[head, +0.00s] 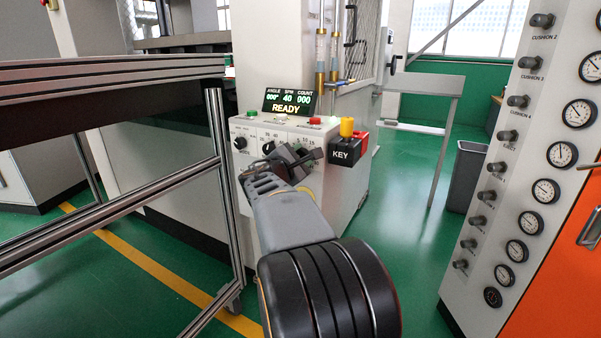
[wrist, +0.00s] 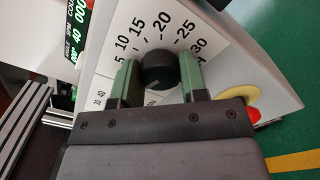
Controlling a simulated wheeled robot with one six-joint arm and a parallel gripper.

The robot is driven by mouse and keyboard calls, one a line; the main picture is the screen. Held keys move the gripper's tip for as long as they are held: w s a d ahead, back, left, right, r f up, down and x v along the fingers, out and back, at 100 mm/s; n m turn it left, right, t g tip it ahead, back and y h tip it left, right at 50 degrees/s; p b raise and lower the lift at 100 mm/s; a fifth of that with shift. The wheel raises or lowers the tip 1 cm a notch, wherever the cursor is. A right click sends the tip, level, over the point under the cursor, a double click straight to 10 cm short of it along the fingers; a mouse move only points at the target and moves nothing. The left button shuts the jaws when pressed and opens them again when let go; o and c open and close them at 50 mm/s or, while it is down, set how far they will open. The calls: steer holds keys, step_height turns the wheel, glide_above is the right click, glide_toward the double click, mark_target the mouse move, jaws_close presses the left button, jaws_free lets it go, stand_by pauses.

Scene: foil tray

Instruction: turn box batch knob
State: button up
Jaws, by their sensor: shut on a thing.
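The batch knob is a round black knob (wrist: 159,70) on a white dial plate with numbers from 5 to 30, seen in the wrist view. My gripper (wrist: 160,82) has one green-padded finger on each side of the knob and is shut on it. In the head view my gripper (head: 290,160) reaches the front panel of the control box (head: 338,190) and hides the batch knob. The knob's pointer mark cannot be made out clearly.
A display (head: 290,102) on the box reads READY, 000 degrees, 40 and count 000. Another black knob (head: 240,143) is at the panel's left. A KEY block (head: 346,150) sits at its right corner. An aluminium frame (head: 215,150) stands close on the left.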

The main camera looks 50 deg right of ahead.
steer(key=shift+f+m+b, duration=0.1)
steer(key=shift+m+b, duration=1)
steer(key=shift+b, duration=0.2)
steer(key=o, duration=0.9)
steer(key=shift+a, duration=0.1)
steer(key=p+v, duration=0.2)
steer(key=v, duration=1.1)
steer(key=shift+s+a, duration=0.1)
steer(key=shift+a, duration=0.2)
